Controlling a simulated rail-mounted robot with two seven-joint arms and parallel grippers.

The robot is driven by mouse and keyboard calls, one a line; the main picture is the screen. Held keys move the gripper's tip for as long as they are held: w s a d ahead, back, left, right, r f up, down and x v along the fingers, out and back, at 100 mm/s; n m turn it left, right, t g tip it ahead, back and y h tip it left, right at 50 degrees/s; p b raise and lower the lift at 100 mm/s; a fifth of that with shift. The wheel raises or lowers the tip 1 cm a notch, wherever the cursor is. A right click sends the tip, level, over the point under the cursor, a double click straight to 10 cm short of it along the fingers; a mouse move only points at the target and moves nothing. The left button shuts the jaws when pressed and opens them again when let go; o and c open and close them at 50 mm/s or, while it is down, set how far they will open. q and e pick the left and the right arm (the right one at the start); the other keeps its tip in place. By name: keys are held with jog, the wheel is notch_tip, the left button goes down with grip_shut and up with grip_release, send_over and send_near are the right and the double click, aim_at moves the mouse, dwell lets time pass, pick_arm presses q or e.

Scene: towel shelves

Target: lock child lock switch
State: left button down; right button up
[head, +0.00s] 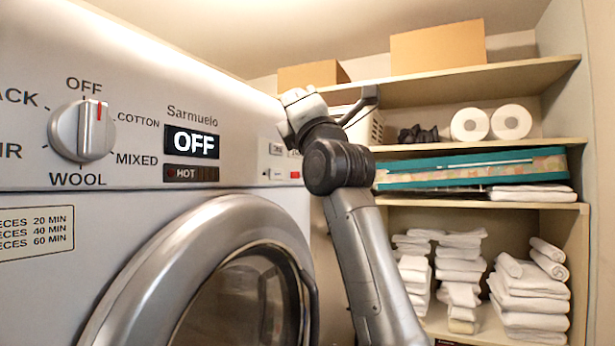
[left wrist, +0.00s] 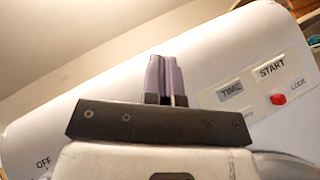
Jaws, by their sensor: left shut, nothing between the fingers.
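The child lock switch is a small red switch (head: 295,174) at the right end of the washing machine's front panel. In the left wrist view the red switch (left wrist: 277,99) sits beside the word LOCK, below the TIME and START buttons, to the right of my fingers. My left gripper (head: 284,98) is near the panel's top right edge, above the switch and apart from it. Its fingers (left wrist: 164,76) are shut together with nothing between them. Its fingertips are hard to make out in the head view. My right gripper is in neither view.
The machine's panel has a dial (head: 82,131) and a display (head: 191,143) reading OFF. The round door (head: 205,275) bulges out below. Shelves (head: 480,82) with boxes, toilet rolls, a basket (head: 362,125) and folded towels stand behind at the right.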

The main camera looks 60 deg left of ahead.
pick_arm(q)
jog(key=w+a+f+m+t+h, duration=0.3)
jog(key=w+f+m+t+h, duration=0.1)
jog(key=w+f+m+h, duration=0.15)
jog(key=m+h, duration=0.4)
jog(key=m, duration=0.1)
send_near(293, 175)
jog(key=d, duration=0.3)
jog(key=shift+s+d+r, duration=0.1)
jog(key=shift+s+d, duration=0.1)
jog(key=shift+s, duration=0.25)
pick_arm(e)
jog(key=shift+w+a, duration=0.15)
pick_arm(q)
jog(key=shift+a, duration=0.1)
jog(key=p+x, duration=0.3)
jog(key=x, duration=0.5)
jog(key=shift+s+p, duration=0.1)
jog(key=shift+p, duration=0.2)
jog(key=shift+p+x, duration=0.35)
jog(key=shift+x, duration=0.6)
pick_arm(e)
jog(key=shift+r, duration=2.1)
